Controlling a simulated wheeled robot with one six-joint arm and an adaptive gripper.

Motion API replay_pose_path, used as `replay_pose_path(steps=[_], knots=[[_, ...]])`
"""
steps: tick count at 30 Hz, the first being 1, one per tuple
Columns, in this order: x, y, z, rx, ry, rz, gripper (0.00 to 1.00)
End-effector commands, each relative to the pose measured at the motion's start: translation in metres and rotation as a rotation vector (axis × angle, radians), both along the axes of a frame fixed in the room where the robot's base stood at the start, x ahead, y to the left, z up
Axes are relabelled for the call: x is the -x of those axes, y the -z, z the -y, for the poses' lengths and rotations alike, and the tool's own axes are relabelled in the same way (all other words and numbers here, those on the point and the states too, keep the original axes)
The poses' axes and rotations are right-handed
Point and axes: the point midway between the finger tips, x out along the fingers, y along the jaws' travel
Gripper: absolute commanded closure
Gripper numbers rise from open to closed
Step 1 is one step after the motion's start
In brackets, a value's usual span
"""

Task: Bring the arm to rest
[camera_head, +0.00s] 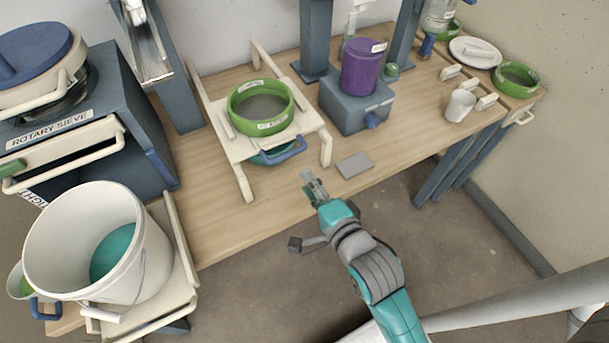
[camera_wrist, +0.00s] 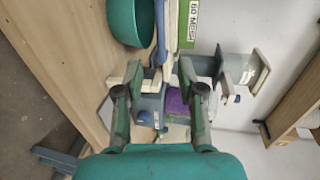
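My gripper (camera_head: 312,186) is held out above the front edge of the wooden table in the head view, with my teal and grey arm reaching up from the lower right. In the wrist view my gripper (camera_wrist: 160,72) has its two fingers apart, with nothing held between them. Its fingers point across the table toward the blue block with the purple cup. The gripper is near a small grey plate (camera_head: 355,165) and looks apart from it. I cannot tell its exact height above the table.
A green-rimmed sieve (camera_head: 262,125) sits on a cream stand, with a teal bowl (camera_head: 278,153) below. A purple cup (camera_head: 362,68) stands on a blue block (camera_head: 345,108). A white bucket (camera_head: 150,262) stands lower left. Floor in front of the table is clear.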

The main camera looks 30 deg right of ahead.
Motion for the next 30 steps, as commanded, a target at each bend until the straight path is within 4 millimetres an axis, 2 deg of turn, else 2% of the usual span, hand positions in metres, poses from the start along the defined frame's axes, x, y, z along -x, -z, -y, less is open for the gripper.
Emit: replay_pose_path(steps=[21,26,30], knots=[[0.006,0.001,0.0,0.012,-0.002,-0.001,0.61],[0.028,0.016,0.0,0.131,-0.027,-0.014,0.61],[0.065,0.035,0.0,0.337,-0.073,-0.026,0.61]])
